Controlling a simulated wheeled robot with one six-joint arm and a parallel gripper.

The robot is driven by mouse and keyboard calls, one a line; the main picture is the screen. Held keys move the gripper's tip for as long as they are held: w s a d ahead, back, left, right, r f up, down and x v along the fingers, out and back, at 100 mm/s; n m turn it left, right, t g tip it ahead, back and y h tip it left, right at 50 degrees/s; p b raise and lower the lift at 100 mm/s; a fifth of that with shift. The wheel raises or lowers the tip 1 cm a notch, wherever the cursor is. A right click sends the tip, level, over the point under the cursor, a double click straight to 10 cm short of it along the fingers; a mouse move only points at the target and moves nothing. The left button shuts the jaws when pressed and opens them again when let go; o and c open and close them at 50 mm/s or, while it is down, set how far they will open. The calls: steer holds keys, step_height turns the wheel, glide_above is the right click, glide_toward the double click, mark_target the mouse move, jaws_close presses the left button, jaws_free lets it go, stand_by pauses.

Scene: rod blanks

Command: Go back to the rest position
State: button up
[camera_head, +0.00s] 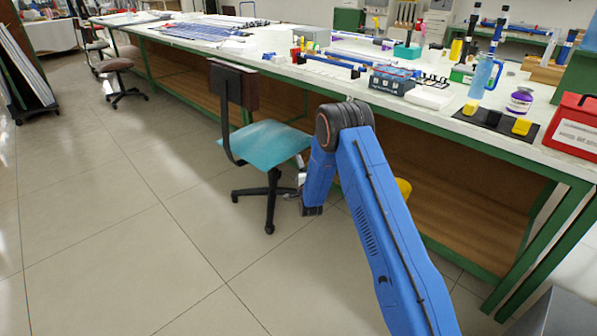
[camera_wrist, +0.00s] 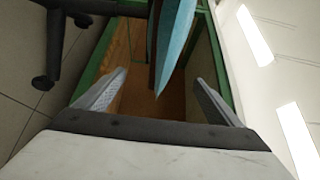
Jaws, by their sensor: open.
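My gripper (camera_wrist: 161,80) shows in the wrist view with its two grey fingers spread apart and nothing between them. Beyond the fingers are the chair's turquoise seat (camera_wrist: 174,40) and the wooden panel under the bench. In the head view my blue arm reaches forward from the bottom right and bends down at the elbow, beside the chair and in front of the bench. My gripper is mostly hidden behind the arm there.
A chair with a turquoise seat (camera_head: 263,142) stands just left of my arm. The long green-framed workbench (camera_head: 463,131) runs behind it, carrying rods, a black-and-yellow block, a purple-labelled jar (camera_head: 520,100) and a red case (camera_head: 577,128). Open tiled floor (camera_head: 120,220) lies at left.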

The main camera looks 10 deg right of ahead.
steer(key=s+d+r+n+g, duration=0.25)
steer(key=s+r, duration=0.35)
steer(key=r, duration=0.6)
steer(key=s+d+r+n+g, duration=0.2)
steer(key=s+d+r+n, duration=0.15)
steer(key=s+r, duration=0.6)
steer(key=s+d+r+n+g, duration=0.1)
steer(key=s+r+n+g, duration=0.15)
steer(key=s+r, duration=0.45)
steer(key=s+d+r+n+g, duration=0.1)
steer(key=s+d+n+g, duration=0.1)
steer(key=s, duration=1.4)
steer(key=s+d+n+g, duration=0.2)
steer(key=s+n, duration=0.2)
steer(key=s, duration=1.2)
steer(key=s+d+r+n+g+h, duration=0.1)
steer(key=s+d+n+g, duration=0.1)
steer(key=s, duration=1.5)
steer(key=shift+d+r+n, duration=0.3)
steer(key=shift+d+n, duration=0.15)
